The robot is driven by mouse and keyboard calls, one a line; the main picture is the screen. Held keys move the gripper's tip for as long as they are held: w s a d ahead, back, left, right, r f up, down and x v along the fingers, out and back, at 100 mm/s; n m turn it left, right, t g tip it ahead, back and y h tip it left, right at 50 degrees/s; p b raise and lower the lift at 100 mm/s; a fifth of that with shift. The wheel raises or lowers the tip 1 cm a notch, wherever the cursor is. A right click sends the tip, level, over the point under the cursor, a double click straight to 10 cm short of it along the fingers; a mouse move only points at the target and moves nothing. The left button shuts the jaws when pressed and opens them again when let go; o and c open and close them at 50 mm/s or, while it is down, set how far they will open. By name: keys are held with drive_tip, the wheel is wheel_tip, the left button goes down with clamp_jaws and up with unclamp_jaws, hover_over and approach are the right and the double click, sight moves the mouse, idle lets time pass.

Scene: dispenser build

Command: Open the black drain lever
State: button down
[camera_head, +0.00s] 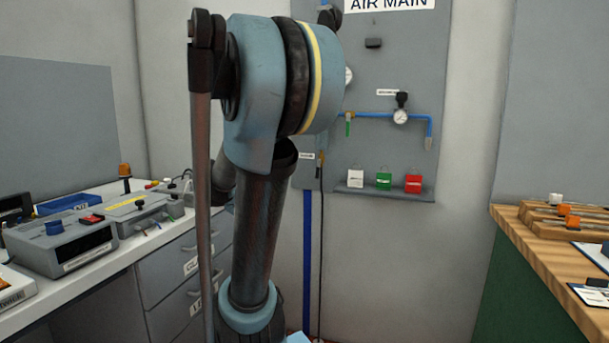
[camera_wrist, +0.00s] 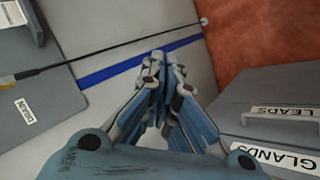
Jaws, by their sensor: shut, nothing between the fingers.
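A grey panel (camera_head: 390,75) marked AIR MAIN hangs on the wall in the head view. At its lower left a small brass fitting (camera_head: 322,156) sits beside a small white label (camera_head: 307,155), partly behind my arm. A black hose runs down from this fitting. I cannot make out a black lever there. In the wrist view the panel corner (camera_wrist: 45,130) carries a label (camera_wrist: 23,110), with a brass end (camera_wrist: 7,80) of the hose at the left edge. My gripper (camera_wrist: 155,62) is shut and empty, apart from the panel. In the head view it is hidden.
A blue pipe with a gauge (camera_head: 400,117) and a green lever (camera_head: 348,128) crosses the panel. White, green and red padlocks (camera_head: 384,180) stand below. A bench with drawers (camera_head: 180,268) is left, a wooden-topped bench (camera_head: 545,232) right. A blue stripe (camera_head: 307,250) runs down the wall.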

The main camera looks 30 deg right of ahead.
drive_tip(key=w+d+r+h, duration=0.5)
drive_tip(key=w+d, duration=0.2)
drive_tip(key=w, duration=0.2)
drive_tip(key=w+d+r+h, duration=0.4)
drive_tip(key=w+d+r, duration=0.25)
drive_tip(key=w, duration=0.25)
drive_tip(key=s+d+f, duration=0.1)
drive_tip(key=d, duration=1.2)
drive_tip(key=shift+d+f+n, duration=0.2)
drive_tip(key=shift+f+n, duration=0.1)
drive_tip(key=shift+s+d+f, duration=0.3)
drive_tip(key=shift+s+d, duration=0.2)
drive_tip(key=shift+g, duration=0.3)
drive_tip(key=w+a, duration=0.1)
drive_tip(key=a, duration=1.2)
drive_tip(key=shift+w, duration=0.35)
